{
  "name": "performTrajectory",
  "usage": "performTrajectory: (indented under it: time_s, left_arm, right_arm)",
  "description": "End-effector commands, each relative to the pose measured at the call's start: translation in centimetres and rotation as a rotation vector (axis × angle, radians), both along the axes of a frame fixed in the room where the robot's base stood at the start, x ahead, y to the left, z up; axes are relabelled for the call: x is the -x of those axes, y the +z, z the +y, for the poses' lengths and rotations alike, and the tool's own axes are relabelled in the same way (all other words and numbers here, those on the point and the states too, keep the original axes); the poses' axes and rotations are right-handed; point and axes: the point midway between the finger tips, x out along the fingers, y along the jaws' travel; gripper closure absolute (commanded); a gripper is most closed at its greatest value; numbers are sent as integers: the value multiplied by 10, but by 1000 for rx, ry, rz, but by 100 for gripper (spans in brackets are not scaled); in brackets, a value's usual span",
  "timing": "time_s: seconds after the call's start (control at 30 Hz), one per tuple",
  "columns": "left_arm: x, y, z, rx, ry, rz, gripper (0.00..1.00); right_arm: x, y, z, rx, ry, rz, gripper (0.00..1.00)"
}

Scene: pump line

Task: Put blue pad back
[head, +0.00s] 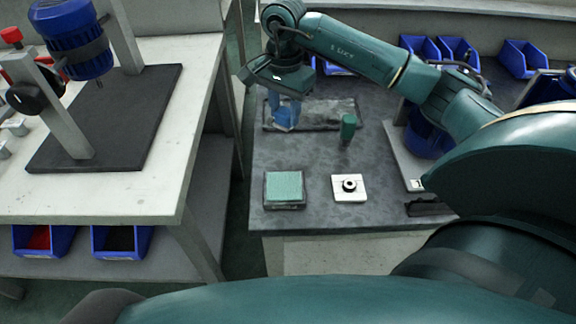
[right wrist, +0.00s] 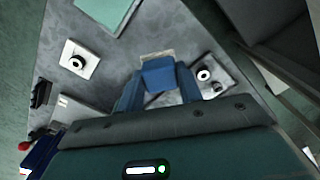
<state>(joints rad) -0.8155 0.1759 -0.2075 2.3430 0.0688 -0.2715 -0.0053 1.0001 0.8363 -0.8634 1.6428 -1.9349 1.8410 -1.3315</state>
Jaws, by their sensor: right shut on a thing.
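My right gripper (head: 284,122) points down over the back left of the dark grey table (head: 315,160), above or at a dark rectangular mat (head: 335,112). In the right wrist view its two blue fingers (right wrist: 158,92) are shut on the blue pad (right wrist: 159,74), a small blue block with a pale beige edge on its far side. In the head view pad and fingers blend, and I cannot tell whether the pad touches the mat. A green pad (head: 284,186) lies on a dark square block at the table's front left. My left gripper is out of view.
A white plate with a black ring (head: 349,187) lies right of the green pad. A green cylinder (head: 348,127) stands near the mat. Blue bins (head: 420,47) line the back. A pale bench (head: 150,185) with a blue motor (head: 70,40) stands left, across a gap.

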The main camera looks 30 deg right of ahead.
Motion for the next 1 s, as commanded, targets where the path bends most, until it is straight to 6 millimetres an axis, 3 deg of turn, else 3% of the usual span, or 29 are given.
performTrajectory:
  time_s: [0.03, 0.17, 0.43, 0.67, 0.87, 1.0]
  left_arm:
    - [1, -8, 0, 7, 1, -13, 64]
    - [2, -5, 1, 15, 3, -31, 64]
    - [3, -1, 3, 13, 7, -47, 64]
    - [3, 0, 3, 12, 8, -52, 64]
    - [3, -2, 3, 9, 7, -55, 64]
    - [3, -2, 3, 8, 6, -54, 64]
  right_arm:
    - [-5, -3, -4, -2, -54, -5, 86]
    - [-8, 0, -9, 0, -136, 0, 86]
    - [-8, -44, -10, 2, -150, 4, 86]
    - [-8, -62, -10, 1, -150, 2, 86]
    - [-8, -90, -10, 1, -147, 3, 86]
    - [-8, -92, -10, 1, -148, -1, 86]
